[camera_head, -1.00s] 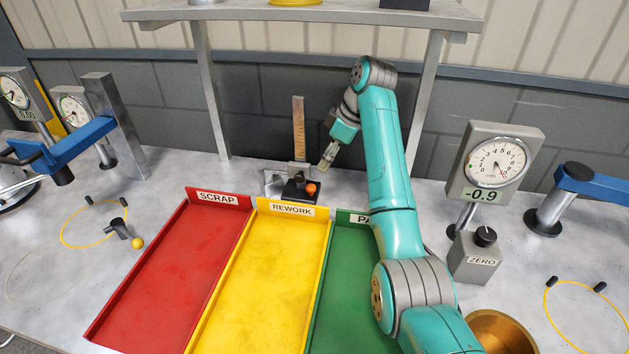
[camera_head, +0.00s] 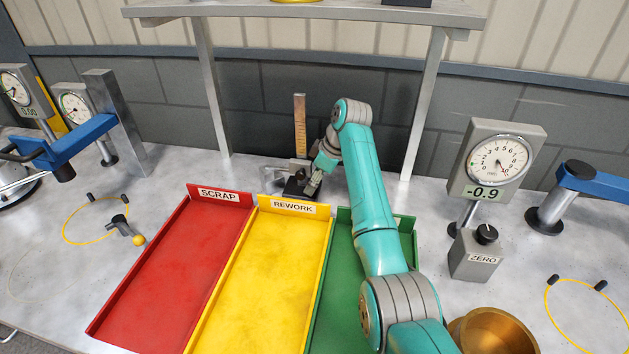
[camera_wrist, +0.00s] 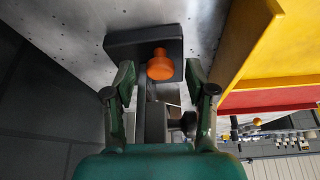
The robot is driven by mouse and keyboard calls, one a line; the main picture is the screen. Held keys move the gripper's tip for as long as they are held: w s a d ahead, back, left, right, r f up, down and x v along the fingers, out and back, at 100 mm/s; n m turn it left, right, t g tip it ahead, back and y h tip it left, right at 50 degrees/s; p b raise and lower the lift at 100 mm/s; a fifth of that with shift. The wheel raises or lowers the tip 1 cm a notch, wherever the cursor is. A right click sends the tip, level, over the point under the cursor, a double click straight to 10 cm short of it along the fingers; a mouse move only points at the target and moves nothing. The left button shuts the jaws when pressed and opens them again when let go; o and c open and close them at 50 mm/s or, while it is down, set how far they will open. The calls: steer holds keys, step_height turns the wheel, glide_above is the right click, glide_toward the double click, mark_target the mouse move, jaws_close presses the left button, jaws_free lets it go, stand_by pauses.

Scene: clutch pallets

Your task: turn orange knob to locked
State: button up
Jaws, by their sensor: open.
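The orange knob (camera_wrist: 160,65) sits on a dark block (camera_wrist: 120,44) in the wrist view. My gripper (camera_wrist: 160,75) is open, with one finger on either side of the knob and a gap to it on both sides. In the head view my gripper (camera_head: 314,184) is over the dark block (camera_head: 293,188) behind the yellow tray, and it hides the knob there. An upright scale (camera_head: 300,125) stands behind the block. No lock marking can be made out.
Red SCRAP (camera_head: 185,265), yellow REWORK (camera_head: 270,270) and green (camera_head: 337,275) trays lie in front of the block. A dial gauge (camera_head: 497,160) and ZERO box (camera_head: 474,258) stand at right. A shelf (camera_head: 300,12) spans above.

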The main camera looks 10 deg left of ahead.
steer(key=shift+c, duration=0.3)
jaws_close()
steer(key=shift+s+m+t+h, duration=0.15)
steer(key=shift+m+t, duration=0.3)
steer(key=shift+m, duration=0.75)
steer(key=shift+s+m+t+h, duration=0.15)
steer(key=shift+m+t, duration=0.3)
steer(key=shift+m, duration=0.75)
steer(key=shift+w, duration=0.1)
steer(key=shift+o, duration=0.3)
jaws_free()
steer(key=shift+r, duration=0.1)
steer(key=v, duration=1.1)
steer(key=shift+r, duration=0.3)
steer(key=shift+d, duration=0.1)
steer(key=shift+c, duration=0.2)
